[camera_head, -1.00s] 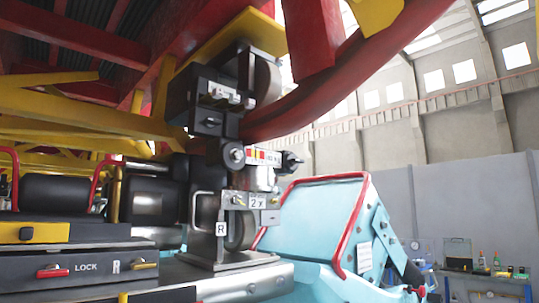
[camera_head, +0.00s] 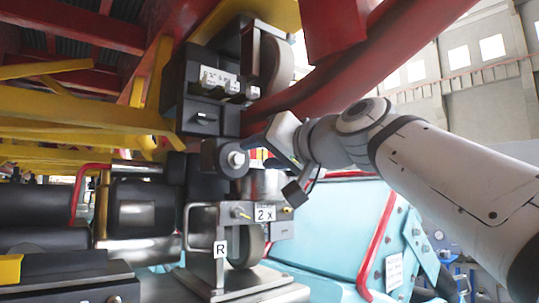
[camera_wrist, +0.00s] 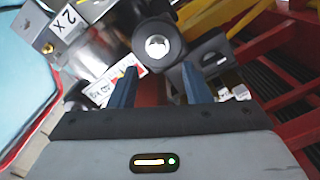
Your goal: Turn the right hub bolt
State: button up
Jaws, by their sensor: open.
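The right hub bolt (camera_head: 236,158) is a round silver head in a black hub, above a frame marked R (camera_head: 220,249). In the wrist view the bolt (camera_wrist: 157,47) shows as a bright round head in its dark housing, just beyond and between the fingertips. My gripper (camera_head: 257,140) reaches in from the right, close to the hub. In the wrist view my gripper (camera_wrist: 160,72) has its two blue fingers spread apart with nothing between them. I see no contact with the bolt.
A red curved rail (camera_head: 320,85) passes just above my arm. A black block (camera_head: 205,105) sits above the hub. Below is a bracket with a "2 X" plate (camera_head: 265,213) and a wheel (camera_head: 247,246). A light blue car body (camera_head: 330,220) with a red bar stands to the right.

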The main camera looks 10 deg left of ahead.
aim_at(240, 158)
jog(key=p+x, duration=0.2)
jog(key=x, duration=0.3)
jog(key=shift+w, duration=0.35)
jog(key=shift+w+a, duration=0.2)
jog(key=shift+a, duration=0.15)
jog(key=shift+f, duration=0.1)
jog(key=c, duration=0.9)
grip_shut()
